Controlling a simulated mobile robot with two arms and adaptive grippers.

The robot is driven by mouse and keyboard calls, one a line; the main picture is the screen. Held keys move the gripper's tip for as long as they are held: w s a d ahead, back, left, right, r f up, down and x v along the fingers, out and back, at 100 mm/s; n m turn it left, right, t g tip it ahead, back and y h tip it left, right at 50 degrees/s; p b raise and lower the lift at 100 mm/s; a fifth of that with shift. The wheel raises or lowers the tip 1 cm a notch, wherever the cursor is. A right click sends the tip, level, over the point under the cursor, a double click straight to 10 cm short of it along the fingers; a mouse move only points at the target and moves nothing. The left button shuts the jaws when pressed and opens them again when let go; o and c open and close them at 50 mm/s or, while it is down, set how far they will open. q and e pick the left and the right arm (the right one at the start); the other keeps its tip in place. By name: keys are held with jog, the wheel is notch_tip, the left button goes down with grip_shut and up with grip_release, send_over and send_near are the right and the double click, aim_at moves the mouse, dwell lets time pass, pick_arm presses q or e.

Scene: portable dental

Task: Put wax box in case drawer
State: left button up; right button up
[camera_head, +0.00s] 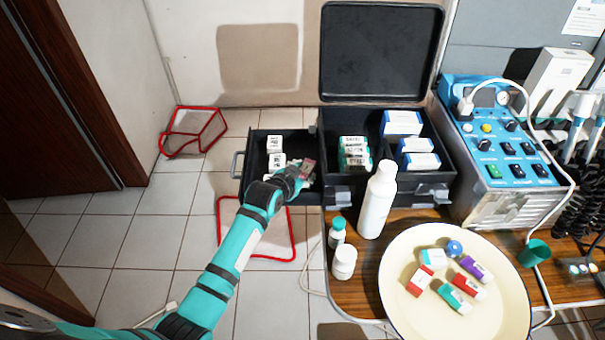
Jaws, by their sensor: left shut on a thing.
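My left gripper (291,177) reaches in from the lower left and is over the open case drawer (257,150). Two small white boxes (274,144) lie in the drawer, left of the held box. The drawer sticks out from the left side of the black case (372,117), whose lid (380,55) stands open. My right gripper is not in view.
A white bottle (377,200) and two small bottles (344,262) stand on the wooden table near the drawer. A cream tray (410,315) holds several small boxes. A blue device (500,140) is right of the case. Red metal frames (193,131) stand on the floor.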

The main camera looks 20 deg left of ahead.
pick_arm(q)
jog(key=shift+f, duration=0.2)
jog(key=shift+f, duration=0.45)
jog(key=o, duration=1.1)
jog(key=shift+s+f, duration=0.15)
jog(key=shift+c, duration=0.2)
jog(key=shift+r, duration=0.4)
jog(key=shift+s+a+r, duration=0.1)
jog(key=shift+s+r, duration=0.05)
jog(key=shift+r, duration=0.15)
jog(key=p+v, duration=0.1)
jog(key=v, duration=1)
jog(key=shift+s+r, duration=0.15)
jog(key=shift+r, duration=0.15)
